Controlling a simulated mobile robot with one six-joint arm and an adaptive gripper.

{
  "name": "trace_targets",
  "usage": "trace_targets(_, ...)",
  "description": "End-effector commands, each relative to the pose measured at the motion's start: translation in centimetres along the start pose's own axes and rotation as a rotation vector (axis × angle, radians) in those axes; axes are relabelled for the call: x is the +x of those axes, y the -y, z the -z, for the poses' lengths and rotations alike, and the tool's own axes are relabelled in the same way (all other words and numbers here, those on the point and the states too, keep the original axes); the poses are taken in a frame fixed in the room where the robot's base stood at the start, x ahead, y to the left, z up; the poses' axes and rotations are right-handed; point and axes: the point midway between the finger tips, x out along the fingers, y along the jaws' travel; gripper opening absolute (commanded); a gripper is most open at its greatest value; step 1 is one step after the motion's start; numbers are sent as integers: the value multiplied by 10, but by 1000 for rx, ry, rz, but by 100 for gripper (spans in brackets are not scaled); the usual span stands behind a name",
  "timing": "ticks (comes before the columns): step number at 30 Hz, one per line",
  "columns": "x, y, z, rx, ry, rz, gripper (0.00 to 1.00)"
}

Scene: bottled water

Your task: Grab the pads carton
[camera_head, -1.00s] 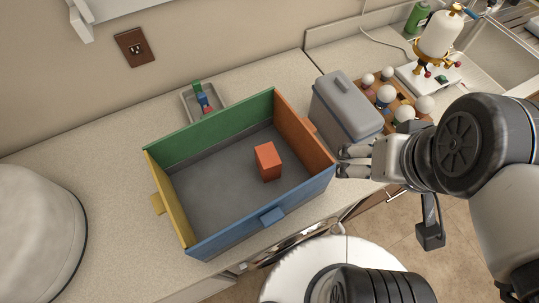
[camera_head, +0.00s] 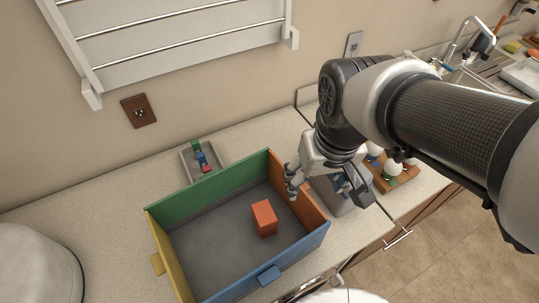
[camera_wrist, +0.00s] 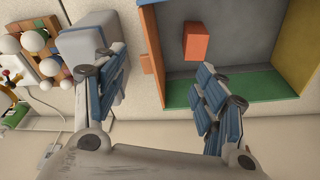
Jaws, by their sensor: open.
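An orange-red box (camera_head: 264,218), the only carton-like thing I see, stands inside a large open bin (camera_head: 217,235) with coloured walls; no label is readable on it. My gripper (camera_head: 292,182) is at the bin's right orange wall, up and to the right of the box. The box is apart from the fingers.
A small grey tray with coloured blocks (camera_head: 203,158) sits behind the bin. A grey lidded container (camera_head: 335,197), partly hidden by my arm, stands right of the bin. A wooden rack with white balls (camera_head: 396,170) is farther right. A white rounded object (camera_head: 38,265) is at left.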

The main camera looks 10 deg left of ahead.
Motion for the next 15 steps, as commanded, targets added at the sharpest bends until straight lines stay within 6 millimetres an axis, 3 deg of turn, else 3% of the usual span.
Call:
trace_targets(3, 15, 32, 24, -87, 74, 12, 65)
trace_targets(9, 45, 75, 43, -188, 156, 18, 65)
trace_targets(15, 62, 92, 47, -225, 185, 17, 65)
